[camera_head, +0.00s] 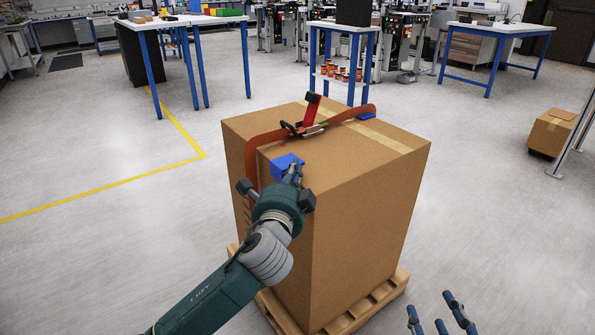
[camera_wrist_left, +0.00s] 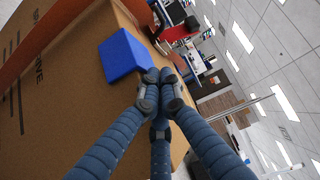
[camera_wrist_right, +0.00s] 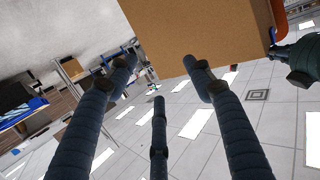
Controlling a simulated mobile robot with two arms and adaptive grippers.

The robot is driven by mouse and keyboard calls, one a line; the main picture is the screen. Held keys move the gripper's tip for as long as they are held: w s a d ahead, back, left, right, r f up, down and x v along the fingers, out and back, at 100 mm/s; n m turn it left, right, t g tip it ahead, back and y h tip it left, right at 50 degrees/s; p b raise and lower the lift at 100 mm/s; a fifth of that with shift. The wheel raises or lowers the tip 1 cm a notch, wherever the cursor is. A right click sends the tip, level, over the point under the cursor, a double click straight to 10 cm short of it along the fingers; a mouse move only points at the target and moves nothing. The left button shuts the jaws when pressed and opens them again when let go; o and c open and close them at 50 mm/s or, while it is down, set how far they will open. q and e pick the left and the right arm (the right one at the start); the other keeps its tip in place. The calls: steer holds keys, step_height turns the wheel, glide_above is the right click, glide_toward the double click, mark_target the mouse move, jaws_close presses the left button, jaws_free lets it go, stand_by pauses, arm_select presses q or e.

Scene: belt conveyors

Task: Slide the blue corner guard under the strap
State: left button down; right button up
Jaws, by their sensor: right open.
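The blue corner guard (camera_head: 285,164) is at the top edge of the large cardboard box, to the right of the orange strap (camera_head: 252,160) and apart from it. My left gripper (camera_head: 294,173) is at the guard's near side. In the left wrist view its fingertips (camera_wrist_left: 159,77) are close together at one corner of the guard (camera_wrist_left: 122,57) and seem to pinch its thin wall; the contact is partly hidden. The strap crosses the box top through a ratchet buckle (camera_head: 303,128). My right gripper (camera_head: 442,318) is open and empty, low to the right of the box.
The cardboard box (camera_head: 365,200) stands on a wooden pallet (camera_head: 381,297). Another blue guard (camera_head: 366,117) sits beneath the strap at the far edge. A smaller carton (camera_head: 551,132) stands at the right. Tables are at the back. The floor around the box is clear.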

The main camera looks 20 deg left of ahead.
mark_target(270, 157)
arm_select(q)
steer(key=w+a+p, duration=0.1)
steer(key=w+a, duration=0.1)
steer(key=a, duration=0.1)
steer(key=shift+w+a+r+p, duration=0.1)
steer(key=shift+w+a+p, duration=0.15)
steer(key=shift+w+p, duration=0.1)
steer(key=w+a+p, duration=0.1)
steer(key=w+a, duration=0.2)
steer(key=a, duration=0.2)
steer(key=shift+w+p, duration=0.35)
steer(key=shift+w, duration=0.05)
arm_select(e)
steer(key=s+d+f+g+h, duration=0.1)
steer(key=s+d+f+g, duration=0.2)
steer(key=s+f+g, duration=0.2)
steer(key=s+d+f+g+h, duration=0.1)
steer(key=s+d+f+g, duration=0.2)
steer(key=s+f, duration=0.6)
steer(key=shift+s+f+m+g+h, duration=0.3)
steer(key=shift+s+f+g+h, duration=0.1)
steer(key=shift+s+g, duration=0.7)
arm_select(q)
steer(key=shift+f, duration=0.2)
arm_select(e)
steer(key=shift+r, duration=0.1)
